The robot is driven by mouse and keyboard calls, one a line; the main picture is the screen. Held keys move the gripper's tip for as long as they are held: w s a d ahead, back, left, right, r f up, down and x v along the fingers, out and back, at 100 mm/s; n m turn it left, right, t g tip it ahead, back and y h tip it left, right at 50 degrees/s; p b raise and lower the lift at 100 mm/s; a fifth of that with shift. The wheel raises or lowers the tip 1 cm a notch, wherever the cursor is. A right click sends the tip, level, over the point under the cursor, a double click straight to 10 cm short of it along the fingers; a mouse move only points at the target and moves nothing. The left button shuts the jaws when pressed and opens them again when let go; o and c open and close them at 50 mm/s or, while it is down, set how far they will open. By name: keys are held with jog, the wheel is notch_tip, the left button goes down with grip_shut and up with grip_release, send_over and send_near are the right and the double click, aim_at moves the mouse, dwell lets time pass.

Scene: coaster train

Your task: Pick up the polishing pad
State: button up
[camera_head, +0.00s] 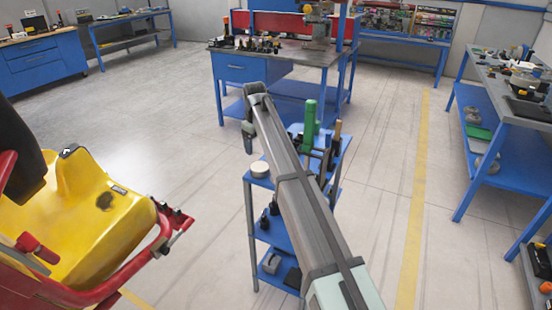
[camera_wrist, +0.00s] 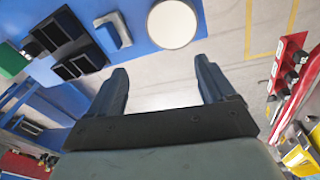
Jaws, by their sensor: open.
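The polishing pad seems to be the round white disc (camera_head: 260,168) lying at the left corner of the blue cart's top (camera_head: 258,182). In the wrist view the white disc (camera_wrist: 171,24) lies at the top, on the blue surface near its edge. My gripper (camera_head: 248,149) hangs above and just left of the disc in the head view. In the wrist view my gripper (camera_wrist: 162,68) is open, with nothing between its two fingers. The disc is beyond the fingertips, apart from them.
A green bottle-like object (camera_head: 310,125) stands on the cart, partly behind my arm. Dark blocks (camera_wrist: 75,45) lie near the disc. The yellow and red ride car (camera_head: 95,215) is at left. A blue workbench (camera_head: 285,65) stands behind. Floor left of the cart is clear.

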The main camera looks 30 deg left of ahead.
jog(key=w+d+r+n+g+h, duration=0.1)
jog(key=w+d+r+g, duration=0.2)
jog(key=w, duration=0.6)
jog(key=shift+t, duration=0.6)
jog(key=f, duration=0.7)
jog(key=shift+s, duration=0.25)
jog(key=shift+w+f, duration=0.2)
jog(key=shift+f, duration=1.2)
jog(key=shift+w+f, duration=0.15)
jog(key=shift+f, duration=1.25)
jog(key=c, duration=1.1)
jog(key=shift+c, duration=0.2)
